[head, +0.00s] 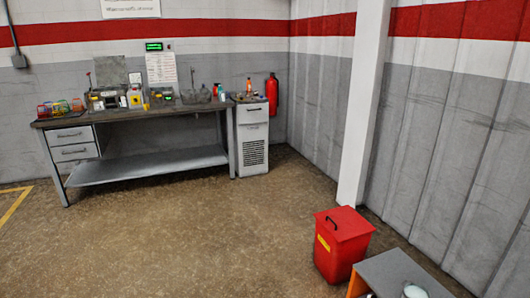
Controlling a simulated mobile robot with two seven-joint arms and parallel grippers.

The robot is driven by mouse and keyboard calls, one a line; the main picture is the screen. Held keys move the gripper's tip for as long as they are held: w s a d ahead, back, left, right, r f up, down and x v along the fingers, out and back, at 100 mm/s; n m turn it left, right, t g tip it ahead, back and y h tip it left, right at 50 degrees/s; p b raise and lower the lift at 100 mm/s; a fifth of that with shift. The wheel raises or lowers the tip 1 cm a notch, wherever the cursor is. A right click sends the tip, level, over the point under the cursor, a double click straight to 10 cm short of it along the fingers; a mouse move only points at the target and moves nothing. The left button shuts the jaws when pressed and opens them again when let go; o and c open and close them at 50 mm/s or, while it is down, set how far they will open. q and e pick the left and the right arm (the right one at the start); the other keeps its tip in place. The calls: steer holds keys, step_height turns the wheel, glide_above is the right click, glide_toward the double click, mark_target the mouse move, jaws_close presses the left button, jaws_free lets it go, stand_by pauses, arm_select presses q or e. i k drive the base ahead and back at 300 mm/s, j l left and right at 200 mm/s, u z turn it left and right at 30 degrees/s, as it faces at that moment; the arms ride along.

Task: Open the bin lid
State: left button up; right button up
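A red bin (336,262) stands on the floor at the lower right, in front of the white column. Its red lid (348,224) lies flat on top and looks closed. A dark handle (332,223) is on the lid near its left side. A yellow label is on the bin's left face. Neither of my grippers shows in the head view.
A low grey-topped table with orange sides (398,273) stands right of the bin, with a round glassy item on it. A workbench (140,115) with several items, a white cabinet (252,140) and a red extinguisher (272,94) are at the back. The middle floor is clear.

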mark_target(344, 223)
steer(key=i, duration=1.4)
steer(key=i+z, duration=0.15)
steer(key=i, duration=0.5)
steer(key=i+j+z, duration=0.1)
steer(key=i, duration=0.55)
steer(key=j, duration=0.1)
